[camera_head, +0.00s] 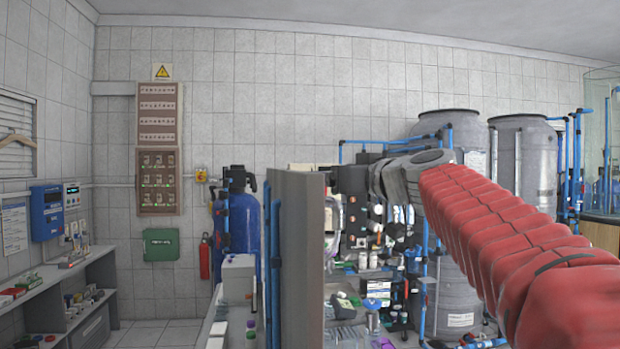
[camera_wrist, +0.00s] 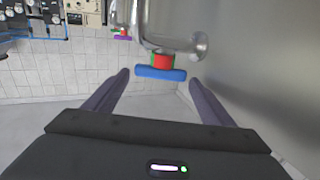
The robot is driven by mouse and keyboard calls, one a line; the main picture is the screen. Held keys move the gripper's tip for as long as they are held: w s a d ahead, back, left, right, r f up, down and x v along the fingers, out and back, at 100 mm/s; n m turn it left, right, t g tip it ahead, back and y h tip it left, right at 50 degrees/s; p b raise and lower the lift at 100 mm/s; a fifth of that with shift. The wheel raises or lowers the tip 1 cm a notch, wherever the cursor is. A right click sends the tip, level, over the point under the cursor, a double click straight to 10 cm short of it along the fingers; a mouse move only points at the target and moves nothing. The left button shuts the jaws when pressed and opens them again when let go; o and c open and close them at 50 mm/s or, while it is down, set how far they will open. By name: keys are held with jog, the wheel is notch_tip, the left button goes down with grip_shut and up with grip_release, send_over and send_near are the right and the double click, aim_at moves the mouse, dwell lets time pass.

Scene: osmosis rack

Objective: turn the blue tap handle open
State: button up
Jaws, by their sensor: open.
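The blue tap handle (camera_wrist: 161,73) shows in the wrist view as a short bar below a red and green collar (camera_wrist: 162,61), on a bent grey pipe (camera_wrist: 165,42). My gripper (camera_wrist: 158,80) is open, with one dark finger on each side of the handle. The fingers look apart from the bar, and I cannot tell how far it lies in depth. In the head view my red-sleeved arm reaches toward the rack, and the fingertips and this tap cannot be made out there.
A grey panel (camera_wrist: 255,65) stands close on the right in the wrist view. A second small tap with a purple handle (camera_wrist: 122,37) is farther back. In the head view, a crowded rack (camera_head: 375,235) and grey tanks (camera_head: 525,160) stand around my arm, with a grey partition (camera_head: 302,255) left of it.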

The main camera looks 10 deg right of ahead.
jog(key=shift+w+a, duration=0.2)
jog(key=shift+w, duration=0.3)
jog(key=shift+c, duration=0.6)
jog(key=c, duration=0.7)
